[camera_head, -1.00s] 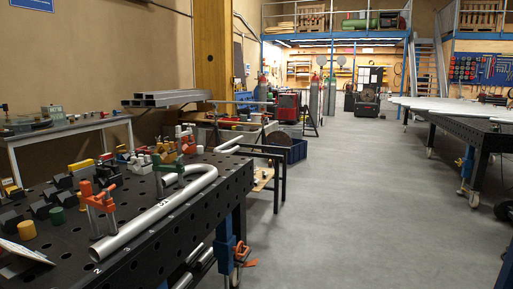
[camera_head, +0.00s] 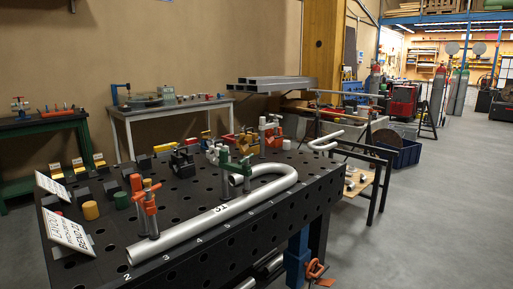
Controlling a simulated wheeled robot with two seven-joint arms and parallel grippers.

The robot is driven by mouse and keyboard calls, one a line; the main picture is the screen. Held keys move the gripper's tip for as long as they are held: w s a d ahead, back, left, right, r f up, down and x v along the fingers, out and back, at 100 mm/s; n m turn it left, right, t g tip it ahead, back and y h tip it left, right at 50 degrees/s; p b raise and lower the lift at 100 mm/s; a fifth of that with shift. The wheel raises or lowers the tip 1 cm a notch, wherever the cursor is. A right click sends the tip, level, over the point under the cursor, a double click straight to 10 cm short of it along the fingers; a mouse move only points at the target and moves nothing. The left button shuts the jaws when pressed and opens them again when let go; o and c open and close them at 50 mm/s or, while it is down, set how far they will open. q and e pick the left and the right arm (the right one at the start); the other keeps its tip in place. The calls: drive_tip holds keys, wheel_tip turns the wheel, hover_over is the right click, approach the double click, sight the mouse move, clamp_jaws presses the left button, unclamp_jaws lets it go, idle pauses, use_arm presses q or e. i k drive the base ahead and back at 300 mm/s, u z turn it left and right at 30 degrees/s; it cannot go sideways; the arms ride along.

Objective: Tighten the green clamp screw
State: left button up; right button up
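The green clamp (camera_head: 238,174) stands on the black perforated table (camera_head: 190,252), toward the bent end of a silver U-shaped pipe (camera_head: 215,214). Its green arm reaches over the pipe's far run; whether it presses on the pipe I cannot tell. Its screw is too small to make out clearly. An orange clamp (camera_head: 148,208) stands at the pipe's near straight end. Neither of my grippers is in view.
Blocks, a yellow cylinder (camera_head: 90,210) and sign plates (camera_head: 67,231) sit on the table's left side. Another orange clamp (camera_head: 314,269) hangs at the table leg. A blue crate (camera_head: 397,152) stands behind. Open floor lies to the right.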

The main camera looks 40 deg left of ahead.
sight(245, 160)
drive_tip(key=u, duration=0.6)
drive_tip(key=i, duration=0.8)
drive_tip(key=u, duration=0.8)
